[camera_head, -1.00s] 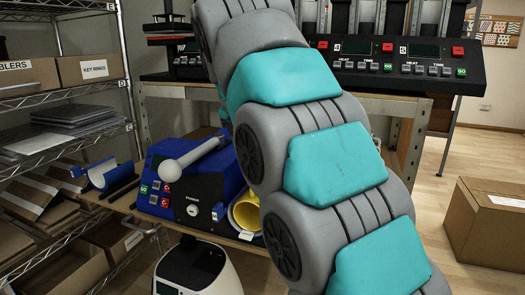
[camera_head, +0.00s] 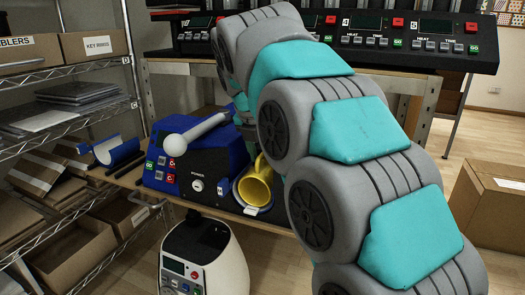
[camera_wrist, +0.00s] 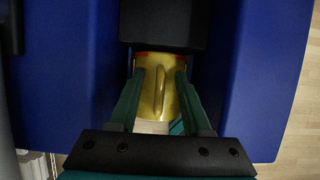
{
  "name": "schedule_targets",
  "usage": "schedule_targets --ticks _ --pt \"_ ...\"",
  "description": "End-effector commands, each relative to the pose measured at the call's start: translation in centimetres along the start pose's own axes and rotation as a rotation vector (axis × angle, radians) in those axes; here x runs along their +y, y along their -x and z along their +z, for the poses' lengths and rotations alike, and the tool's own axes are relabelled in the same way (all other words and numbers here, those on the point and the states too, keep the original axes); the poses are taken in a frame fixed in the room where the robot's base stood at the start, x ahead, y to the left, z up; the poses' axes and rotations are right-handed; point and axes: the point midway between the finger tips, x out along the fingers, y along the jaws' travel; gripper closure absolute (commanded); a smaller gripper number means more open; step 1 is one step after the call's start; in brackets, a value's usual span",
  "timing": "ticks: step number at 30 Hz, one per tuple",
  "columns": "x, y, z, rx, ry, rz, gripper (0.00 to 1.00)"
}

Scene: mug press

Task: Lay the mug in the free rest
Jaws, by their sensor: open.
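The yellow mug (camera_head: 256,186) is at the right side of the blue press (camera_head: 212,172), with its open end toward the head camera. In the wrist view the mug (camera_wrist: 150,90) shows its handle facing up. My gripper (camera_wrist: 160,76) is open, with one finger on each side of the mug. I cannot tell whether the fingers touch it. My arm hides the gripper in the head view. A blue trough-shaped piece (camera_head: 117,151) is to the left of the press; it looks empty, but I cannot tell if it is a rest.
The press has a lever with a white knob (camera_head: 176,144) and stands on a wooden-topped bench. A white appliance (camera_head: 205,260) is in front. Wire shelves with boxes (camera_head: 96,43) are on the left. A cardboard box (camera_head: 497,213) is on the floor at the right.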

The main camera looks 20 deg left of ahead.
Motion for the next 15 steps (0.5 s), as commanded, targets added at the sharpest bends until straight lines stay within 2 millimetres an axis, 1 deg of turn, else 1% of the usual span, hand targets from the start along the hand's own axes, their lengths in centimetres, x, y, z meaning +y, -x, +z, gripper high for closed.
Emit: schedule_targets --ticks 4,15 --pt "-0.01 0.01 0.01 0.0 0.0 0.0 0.51" --pt "-0.01 0.01 0.02 0.0 -0.001 0.0 0.93"
